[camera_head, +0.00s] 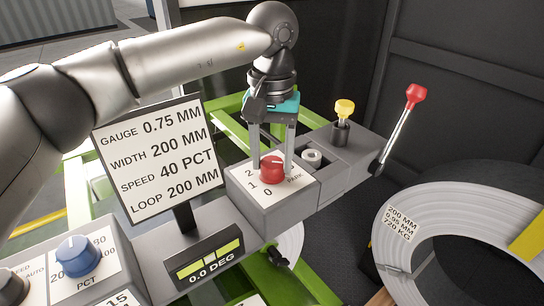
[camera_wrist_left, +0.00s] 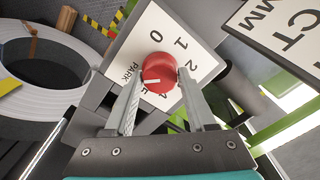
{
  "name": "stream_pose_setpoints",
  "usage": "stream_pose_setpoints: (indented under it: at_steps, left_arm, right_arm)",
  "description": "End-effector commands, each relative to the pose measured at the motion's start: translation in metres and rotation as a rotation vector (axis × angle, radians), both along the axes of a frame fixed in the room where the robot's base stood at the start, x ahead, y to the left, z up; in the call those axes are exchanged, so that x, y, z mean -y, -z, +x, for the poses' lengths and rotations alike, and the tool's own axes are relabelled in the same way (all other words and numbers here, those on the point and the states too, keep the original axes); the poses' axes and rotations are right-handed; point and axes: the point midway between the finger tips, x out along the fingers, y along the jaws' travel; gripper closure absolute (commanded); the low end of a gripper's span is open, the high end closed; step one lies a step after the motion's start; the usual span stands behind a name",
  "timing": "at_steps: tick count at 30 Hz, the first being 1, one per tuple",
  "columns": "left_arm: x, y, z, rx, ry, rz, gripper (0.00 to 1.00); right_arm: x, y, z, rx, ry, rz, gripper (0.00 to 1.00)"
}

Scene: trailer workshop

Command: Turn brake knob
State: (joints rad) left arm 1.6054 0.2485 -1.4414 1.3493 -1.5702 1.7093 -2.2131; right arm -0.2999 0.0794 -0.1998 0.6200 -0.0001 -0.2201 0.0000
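The brake knob (camera_head: 272,170) is red and round and sits on a white dial plate (camera_head: 248,185) marked 0, 1, 2 and PARK. In the left wrist view the knob (camera_wrist_left: 158,72) has a white pointer line roughly on the PARK side. My left gripper (camera_head: 272,163) points down over the plate, with one finger on each side of the knob. In the left wrist view its fingertips (camera_wrist_left: 160,78) stand apart close beside the knob; firm contact cannot be made out. My right gripper is not in view.
A sign (camera_head: 158,158) with gauge, width, speed and loop values stands left of the plate. A blue knob (camera_head: 77,255) and a 0.0 DEG display (camera_head: 204,262) are nearer. A yellow-topped lever (camera_head: 344,109) and a red-topped lever (camera_head: 416,95) rise on the right, beside a steel coil (camera_head: 440,220).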

Motion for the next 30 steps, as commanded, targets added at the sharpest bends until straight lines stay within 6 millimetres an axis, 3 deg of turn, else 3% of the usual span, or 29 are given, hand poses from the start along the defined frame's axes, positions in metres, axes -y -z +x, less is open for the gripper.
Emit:
stream_pose_setpoints:
  at_steps: [6,17,20,30]
  left_arm:
    - [0.0,0.001,0.0,-0.002,-0.001,0.001,0.19]
    - [0.0,-0.007,0.0,-0.001,-0.002,0.001,0.19]
    - [0.0,-0.023,0.0,0.0,-0.002,0.001,0.19]
    - [0.0,-0.105,0.0,0.001,-0.003,0.001,0.19]
  right_arm:
    - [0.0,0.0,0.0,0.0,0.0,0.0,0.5]
    - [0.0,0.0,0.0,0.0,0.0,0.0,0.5]
    - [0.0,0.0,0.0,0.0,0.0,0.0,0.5]
    - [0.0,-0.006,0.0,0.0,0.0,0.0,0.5]
